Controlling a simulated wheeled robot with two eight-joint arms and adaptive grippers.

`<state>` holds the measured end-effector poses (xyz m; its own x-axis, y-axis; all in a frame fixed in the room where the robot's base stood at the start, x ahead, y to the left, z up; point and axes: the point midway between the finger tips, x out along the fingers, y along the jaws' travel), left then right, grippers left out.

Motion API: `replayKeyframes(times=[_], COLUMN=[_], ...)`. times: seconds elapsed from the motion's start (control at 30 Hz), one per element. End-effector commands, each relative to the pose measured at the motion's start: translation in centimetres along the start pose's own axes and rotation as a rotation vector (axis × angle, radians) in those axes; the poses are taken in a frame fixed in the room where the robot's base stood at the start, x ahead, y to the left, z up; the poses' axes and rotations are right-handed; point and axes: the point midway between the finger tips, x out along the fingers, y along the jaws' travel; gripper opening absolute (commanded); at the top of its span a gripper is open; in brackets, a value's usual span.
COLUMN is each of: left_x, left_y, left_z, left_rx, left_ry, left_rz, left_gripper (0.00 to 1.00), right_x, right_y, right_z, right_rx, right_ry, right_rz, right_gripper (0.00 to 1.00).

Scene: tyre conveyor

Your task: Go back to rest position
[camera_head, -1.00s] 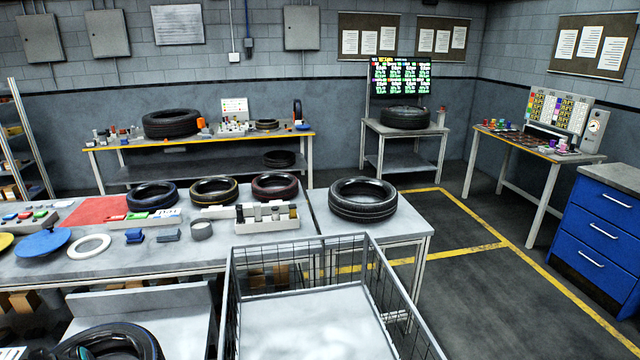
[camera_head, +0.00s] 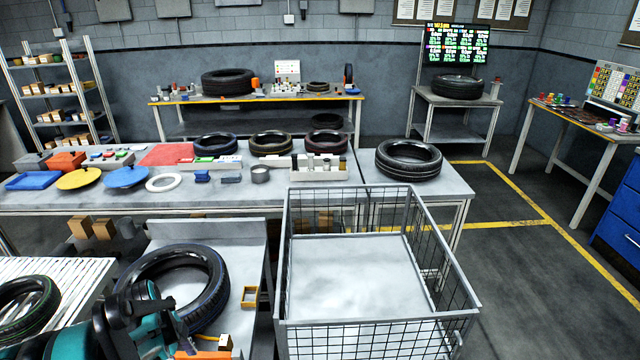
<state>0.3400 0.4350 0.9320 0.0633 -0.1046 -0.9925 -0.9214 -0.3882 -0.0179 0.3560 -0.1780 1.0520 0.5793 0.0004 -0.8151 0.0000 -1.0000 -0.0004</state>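Another tyre (camera_head: 22,305) lies on a white slatted conveyor (camera_head: 85,272) at the left edge.
An empty wire basket (camera_head: 381,322) stands at the front centre. Behind it a long table (camera_head: 250,193) carries several tyres, including one at its right end (camera_head: 408,160), plus discs and small parts. Shelves (camera_head: 65,90) stand at the back left. Floor at right is clear.

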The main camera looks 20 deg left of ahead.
Motion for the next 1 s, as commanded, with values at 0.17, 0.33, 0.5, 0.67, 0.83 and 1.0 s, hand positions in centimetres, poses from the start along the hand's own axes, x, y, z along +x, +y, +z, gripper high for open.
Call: replayKeyframes(times=[0.17,0.33,0.5,0.67,0.83,1.0], left_x=[-1.2,-2.6,-4.3,-6.2,-7.4,-7.9], left_y=[-0.1,-0.1,0.6,2.6,5.5,7.6], left_z=[-2.5,-5.8,-10.4,-16.4,-21.7,-24.6], left_rx=[-0.085,-0.207,-0.376,-0.616,-0.871,-1.038], left_ry=[-0.021,-0.038,-0.027,0.055,0.224,0.369], left_rz=[-0.036,-0.096,-0.188,-0.315,-0.403,-0.418], left_gripper=[0.53,0.53,0.53,0.53,0.53,0.53], right_x=[0.1,0.2,0.3,0.5,0.6,0.7], right_y=[0.0,0.0,0.0,0.0,0.0,0.0], right_z=[0.1,0.1,0.2,0.4,0.5,0.6], right_rx=[0.0,0.0,0.0,0.0,0.0,0.0], right_ry=[0.0,0.0,0.0,0.0,0.0,0.0], right_rz=[0.0,0.0,0.0,0.0,0.0,0.0], right_gripper=[0.4,0.4,0.4,0.4,0.4,0.4])
